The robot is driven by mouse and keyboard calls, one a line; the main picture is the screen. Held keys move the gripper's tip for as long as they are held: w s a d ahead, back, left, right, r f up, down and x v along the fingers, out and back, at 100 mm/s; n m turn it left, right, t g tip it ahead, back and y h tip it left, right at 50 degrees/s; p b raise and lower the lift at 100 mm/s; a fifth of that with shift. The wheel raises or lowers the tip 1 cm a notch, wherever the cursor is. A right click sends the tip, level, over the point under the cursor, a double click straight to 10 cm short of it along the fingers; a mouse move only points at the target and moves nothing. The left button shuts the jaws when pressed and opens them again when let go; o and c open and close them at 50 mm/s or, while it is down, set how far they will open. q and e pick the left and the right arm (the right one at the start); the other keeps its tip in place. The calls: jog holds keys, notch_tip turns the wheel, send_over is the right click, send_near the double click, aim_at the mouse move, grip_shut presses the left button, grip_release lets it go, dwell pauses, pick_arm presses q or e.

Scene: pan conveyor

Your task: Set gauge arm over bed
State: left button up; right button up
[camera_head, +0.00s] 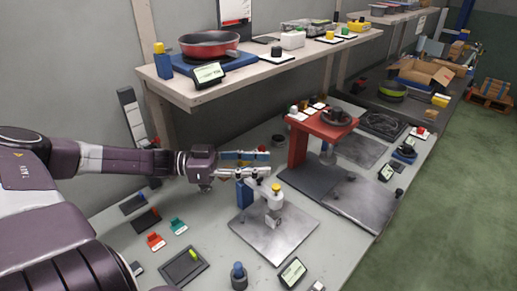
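My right gripper is not in view.
A red stand (318,136) with a dark round part is right of the gauge. A shelf (270,78) carrying a red pan (209,43) hangs above behind. Small coloured parts and a dark tray (183,268) lie front left. A small display (292,272) is in front.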

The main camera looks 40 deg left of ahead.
pick_arm(q)
jog(key=shift+r, duration=2.8)
jog(key=shift+d, duration=0.1)
